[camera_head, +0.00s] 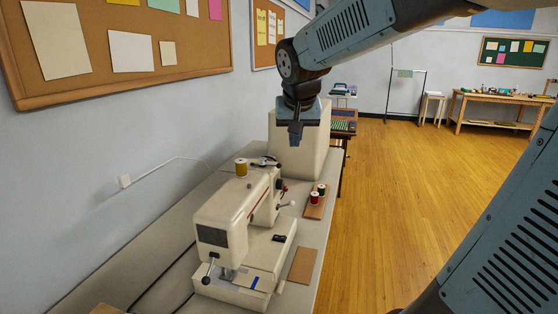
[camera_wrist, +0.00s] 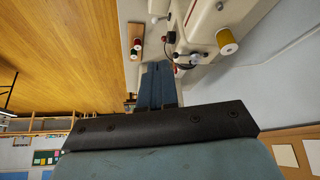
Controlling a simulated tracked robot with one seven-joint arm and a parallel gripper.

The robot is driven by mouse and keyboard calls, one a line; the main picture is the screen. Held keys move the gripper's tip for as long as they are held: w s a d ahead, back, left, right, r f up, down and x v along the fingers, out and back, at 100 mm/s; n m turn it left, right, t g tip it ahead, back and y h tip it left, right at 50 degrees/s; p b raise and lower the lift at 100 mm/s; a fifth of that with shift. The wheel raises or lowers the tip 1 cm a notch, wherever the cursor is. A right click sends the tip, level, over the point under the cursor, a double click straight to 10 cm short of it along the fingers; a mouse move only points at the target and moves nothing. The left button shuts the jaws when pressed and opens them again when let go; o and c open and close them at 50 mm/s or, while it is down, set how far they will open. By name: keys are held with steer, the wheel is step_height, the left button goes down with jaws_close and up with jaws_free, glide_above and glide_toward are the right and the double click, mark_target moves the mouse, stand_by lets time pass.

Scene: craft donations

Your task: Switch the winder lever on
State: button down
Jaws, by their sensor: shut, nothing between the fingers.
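A cream sewing machine (camera_head: 232,213) stands on the long table by the wall. It also shows in the wrist view (camera_wrist: 212,20). A small lever with a pale ball end (camera_head: 291,204) sticks out at its right side; I cannot tell for certain whether this is the winder lever or how it is set. Another lever with a dark knob (camera_head: 208,270) hangs at the machine's front end. My gripper (camera_head: 295,138) points down, shut and empty, above and beyond the machine's far end, apart from it. Its fingers (camera_wrist: 157,85) lie together in the wrist view.
A yellow spool (camera_head: 241,168) stands on the machine. A wooden board with red and green spools (camera_head: 315,206) lies to its right. A tall cream case (camera_head: 300,155) stands behind, near my gripper. A brown flat piece (camera_head: 302,266) lies at the table's right edge.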

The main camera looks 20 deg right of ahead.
mark_target(279, 165)
steer(key=w+a+m, duration=0.1)
steer(key=w, duration=0.8)
steer(key=shift+a+f+h, duration=0.3)
steer(key=shift+f, duration=0.05)
steer(key=shift+w, duration=0.15)
steer(key=x, duration=1.4)
steer(key=shift+w+r, duration=0.1)
steer(key=shift+w, duration=0.05)
